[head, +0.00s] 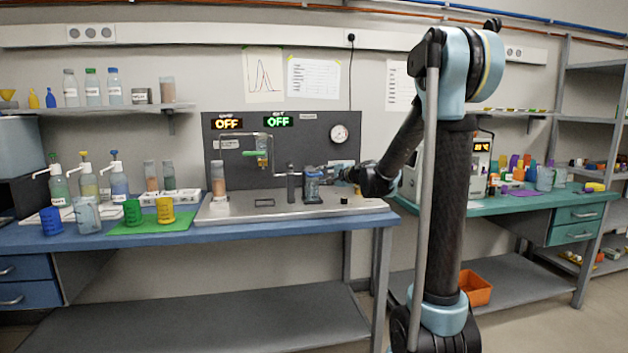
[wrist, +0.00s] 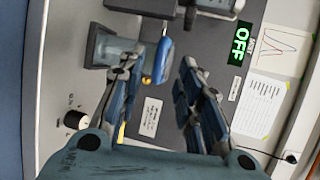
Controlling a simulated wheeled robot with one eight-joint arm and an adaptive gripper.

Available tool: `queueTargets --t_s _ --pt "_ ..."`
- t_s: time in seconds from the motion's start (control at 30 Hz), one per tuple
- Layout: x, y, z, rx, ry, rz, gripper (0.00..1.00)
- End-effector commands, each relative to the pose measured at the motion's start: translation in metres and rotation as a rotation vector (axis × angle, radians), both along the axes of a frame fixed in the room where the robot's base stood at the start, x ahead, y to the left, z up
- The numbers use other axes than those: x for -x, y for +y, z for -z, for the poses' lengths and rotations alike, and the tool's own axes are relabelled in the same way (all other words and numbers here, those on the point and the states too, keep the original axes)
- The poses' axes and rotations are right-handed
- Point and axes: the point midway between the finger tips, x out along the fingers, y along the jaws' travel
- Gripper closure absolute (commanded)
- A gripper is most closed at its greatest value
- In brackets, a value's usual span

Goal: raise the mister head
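A blue rounded part with a small orange tip, which looks like the mister head (wrist: 165,58), shows between the fingertips in the wrist view. A clear bluish cup (wrist: 112,48) in a dark frame sits to its left there. In the head view the cup (head: 312,188) stands on the steel bench plate, right of a dark post (head: 291,183); the mister head is too small to make out there. My gripper (wrist: 161,64) is open, its two fingers spread with a clear gap. In the head view my gripper (head: 343,174) reaches in from the right, close to the cup.
A grey panel (head: 230,165) with two OFF displays and a gauge (head: 339,134) stands behind. A black knob (head: 344,200) sits on the plate (head: 235,212). Pump bottles and colored cups crowd the left of the blue bench. An orange bin (head: 475,287) sits low at right.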

Motion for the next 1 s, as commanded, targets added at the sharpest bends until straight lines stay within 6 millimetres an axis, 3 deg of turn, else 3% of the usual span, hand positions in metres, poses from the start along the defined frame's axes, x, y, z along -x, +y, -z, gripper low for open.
queueTargets --t_s 0.5,0.97,1.0 --pt "-0.049 0.040 0.014 0.001 -0.001 -0.001 0.67" --pt "-0.055 0.045 0.015 0.000 0.000 0.001 0.67" --pt "-0.055 0.045 0.015 0.000 0.000 0.001 0.76"
